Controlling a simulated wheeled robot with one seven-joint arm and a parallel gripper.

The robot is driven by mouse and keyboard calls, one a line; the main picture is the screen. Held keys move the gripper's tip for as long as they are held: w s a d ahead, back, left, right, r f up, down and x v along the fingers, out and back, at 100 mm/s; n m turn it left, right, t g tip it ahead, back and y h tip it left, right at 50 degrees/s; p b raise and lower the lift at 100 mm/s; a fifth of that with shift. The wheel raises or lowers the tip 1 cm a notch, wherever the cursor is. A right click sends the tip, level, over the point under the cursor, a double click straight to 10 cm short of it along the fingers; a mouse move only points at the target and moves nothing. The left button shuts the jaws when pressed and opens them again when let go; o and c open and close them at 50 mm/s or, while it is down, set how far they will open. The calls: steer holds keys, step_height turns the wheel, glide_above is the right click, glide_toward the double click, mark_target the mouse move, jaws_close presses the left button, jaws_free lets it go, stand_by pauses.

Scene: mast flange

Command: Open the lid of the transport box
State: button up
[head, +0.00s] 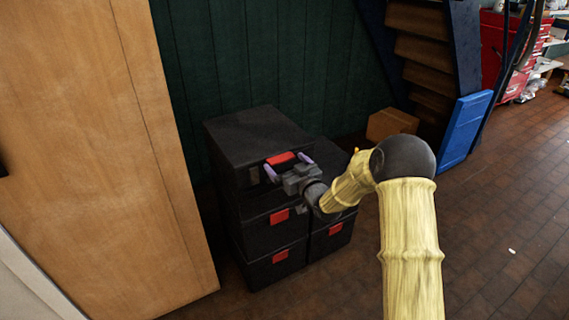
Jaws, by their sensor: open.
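The transport box (255,140) is black and sits at the top of a stack of black boxes. Its lid looks shut. A red latch or handle (279,158) is on its upper front edge. My gripper (288,168) is open, with its two purple-tipped fingers at either side of the red latch, close to the box front. I cannot tell whether the fingers touch the box. My gripper and wrist hide part of the box's front face.
More black boxes with red latches (279,216) stand below and to the right. A tall wooden panel (110,150) is close on the left. A dark green wall (270,60) is behind. A cardboard box (391,123) and blue panel (465,130) stand right. Brick floor (500,230) is open at right.

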steer(key=shift+x, duration=0.95)
steer(key=shift+c, duration=0.2)
